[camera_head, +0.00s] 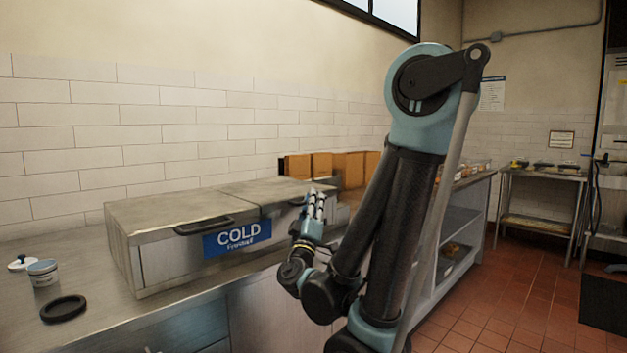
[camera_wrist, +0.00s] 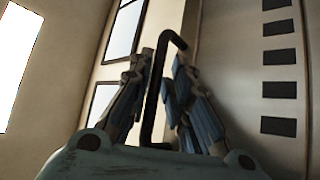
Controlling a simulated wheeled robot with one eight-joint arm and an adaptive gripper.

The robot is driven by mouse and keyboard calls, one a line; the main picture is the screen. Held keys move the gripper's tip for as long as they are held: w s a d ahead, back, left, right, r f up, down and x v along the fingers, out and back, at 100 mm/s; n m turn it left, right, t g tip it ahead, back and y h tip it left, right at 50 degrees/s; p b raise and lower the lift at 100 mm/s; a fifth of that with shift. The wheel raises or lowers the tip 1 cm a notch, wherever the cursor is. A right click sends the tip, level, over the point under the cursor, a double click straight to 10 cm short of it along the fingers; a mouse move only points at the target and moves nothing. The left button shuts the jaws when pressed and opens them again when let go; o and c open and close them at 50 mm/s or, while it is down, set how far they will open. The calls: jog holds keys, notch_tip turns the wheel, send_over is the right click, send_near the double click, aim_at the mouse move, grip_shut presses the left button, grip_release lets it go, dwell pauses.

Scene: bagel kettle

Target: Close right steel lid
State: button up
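The steel cold box has two lids side by side. The right steel lid (camera_head: 270,188) lies flat on the box in the head view, level with the left lid (camera_head: 165,210). My gripper (camera_head: 316,203) is at the front edge of the right lid, its fingers pointing up. Part of the right lid's front and handle is hidden behind it. In the wrist view a black bent bar, apparently the handle (camera_wrist: 157,90), stands between the two fingers of my gripper (camera_wrist: 163,62). The fingers are apart, with a gap on the bar's right side; contact on the left is unclear.
The left lid has its own black handle (camera_head: 204,225) above a blue COLD sign (camera_head: 237,238). A small tub (camera_head: 43,272) and a black disc (camera_head: 63,308) lie on the counter at left. Brown boxes (camera_head: 320,166) stand behind the cold box. Red tiled floor (camera_head: 510,310) is open at right.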

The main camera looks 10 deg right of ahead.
jog(key=shift+d+r, duration=0.1)
jog(key=shift+r, duration=4.4)
